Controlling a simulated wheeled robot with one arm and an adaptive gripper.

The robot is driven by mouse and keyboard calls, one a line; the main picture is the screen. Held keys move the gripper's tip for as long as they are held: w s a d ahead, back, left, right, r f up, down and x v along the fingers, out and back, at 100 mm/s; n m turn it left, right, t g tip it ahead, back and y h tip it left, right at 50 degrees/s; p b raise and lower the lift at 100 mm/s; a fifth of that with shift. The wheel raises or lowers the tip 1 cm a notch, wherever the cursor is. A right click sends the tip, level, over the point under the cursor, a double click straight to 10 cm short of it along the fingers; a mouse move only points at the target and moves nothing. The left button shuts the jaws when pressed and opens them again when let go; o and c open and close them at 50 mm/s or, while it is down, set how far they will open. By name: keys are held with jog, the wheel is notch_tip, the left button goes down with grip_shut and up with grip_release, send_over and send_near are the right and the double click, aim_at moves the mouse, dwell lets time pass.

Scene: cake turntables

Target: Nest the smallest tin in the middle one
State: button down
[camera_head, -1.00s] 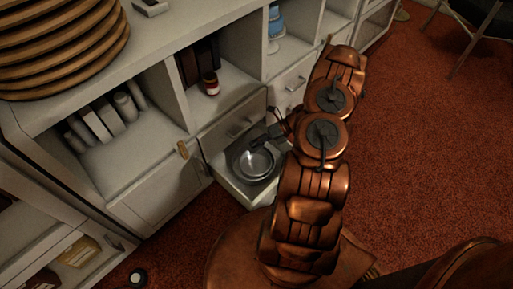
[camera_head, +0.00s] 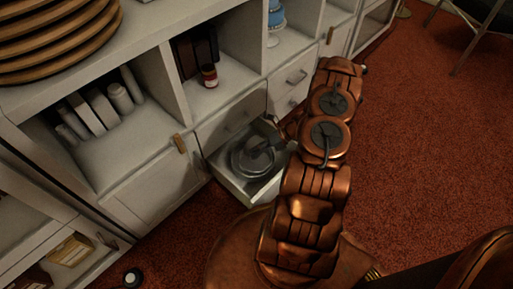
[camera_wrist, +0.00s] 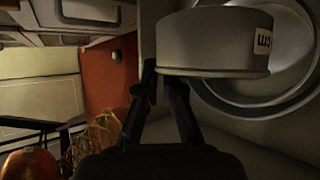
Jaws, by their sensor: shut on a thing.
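My gripper (camera_head: 270,132) reaches over an open drawer; in the wrist view its fingers (camera_wrist: 163,82) are shut at the edge of a small grey round tin (camera_wrist: 210,42). This tin has a white label with dark letters on its side. It is at the wider metal tins (camera_wrist: 307,88), whose curved rims show behind and to the right of it. In the head view the round tins (camera_head: 237,165) lie in the drawer, partly covered by the gripper. I cannot tell whether the held tin touches the wider ones or how many are stacked there.
The open drawer (camera_head: 228,180) sticks out low from a white cabinet. Above it are shelves with dark books (camera_head: 200,50) and a red-and-white jar (camera_head: 209,75). A closed cabinet door (camera_head: 155,190) is to the left. Red carpet (camera_head: 410,150) lies open to the right.

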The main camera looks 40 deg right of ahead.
aim_at(252, 158)
jog(key=shift+f+b, duration=1.1)
jog(key=shift+f, duration=1.55)
jog(key=c, duration=1.2)
grip_release()
jog(key=shift+c, duration=0.2)
notch_tip(252, 158, up, 7)
jog(key=p, duration=0.3)
jog(key=shift+p, duration=0.4)
jog(key=shift+r, duration=0.1)
